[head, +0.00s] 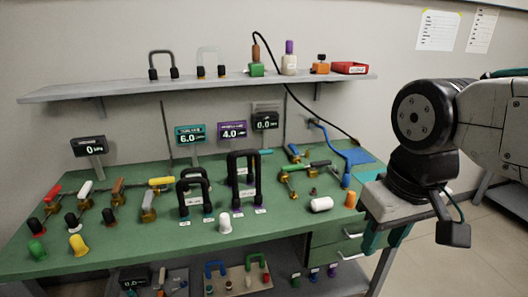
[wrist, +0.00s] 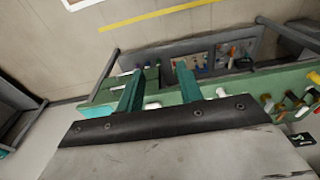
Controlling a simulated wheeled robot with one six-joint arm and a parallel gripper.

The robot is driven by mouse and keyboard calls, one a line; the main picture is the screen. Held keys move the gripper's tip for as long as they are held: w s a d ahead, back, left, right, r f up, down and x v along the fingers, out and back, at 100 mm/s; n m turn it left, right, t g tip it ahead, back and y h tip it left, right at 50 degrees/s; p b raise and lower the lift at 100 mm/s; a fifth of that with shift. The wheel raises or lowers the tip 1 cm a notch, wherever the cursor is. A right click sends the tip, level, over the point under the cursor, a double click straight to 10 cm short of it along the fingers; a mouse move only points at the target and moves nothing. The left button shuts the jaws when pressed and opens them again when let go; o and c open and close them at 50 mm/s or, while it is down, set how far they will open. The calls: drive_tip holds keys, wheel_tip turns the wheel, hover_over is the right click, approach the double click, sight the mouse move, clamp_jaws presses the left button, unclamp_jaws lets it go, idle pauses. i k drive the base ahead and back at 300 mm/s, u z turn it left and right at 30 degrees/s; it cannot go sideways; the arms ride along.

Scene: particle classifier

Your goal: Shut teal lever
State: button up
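A small teal handle (head: 265,152), which may be the teal lever, shows at the back middle of the green bench, partly hidden behind a tall black handle (head: 260,180). A teal-framed display (head: 190,134) reading 6.0 stands to its left. My gripper (head: 386,240) points down off the bench's right end, well apart from the teal handle. In the wrist view its two teal fingers (wrist: 158,92) are spread with nothing between them. I cannot make out the teal handle in the wrist view.
The green bench (head: 120,240) holds several levers, coloured knobs and black handles. A yellow lever (head: 161,183) lies left of the middle. A grey shelf (head: 210,84) with small items runs above. A white cylinder (head: 321,204) lies near the right end. Floor right of the bench is clear.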

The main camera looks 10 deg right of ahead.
sight(266, 152)
drive_tip(key=z, duration=0.45)
drive_tip(key=k, duration=0.55)
drive_tip(key=z, duration=0.55)
drive_tip(key=i, duration=0.6)
drive_tip(key=u, duration=0.9)
drive_tip(key=i, duration=0.5)
drive_tip(key=u, duration=0.65)
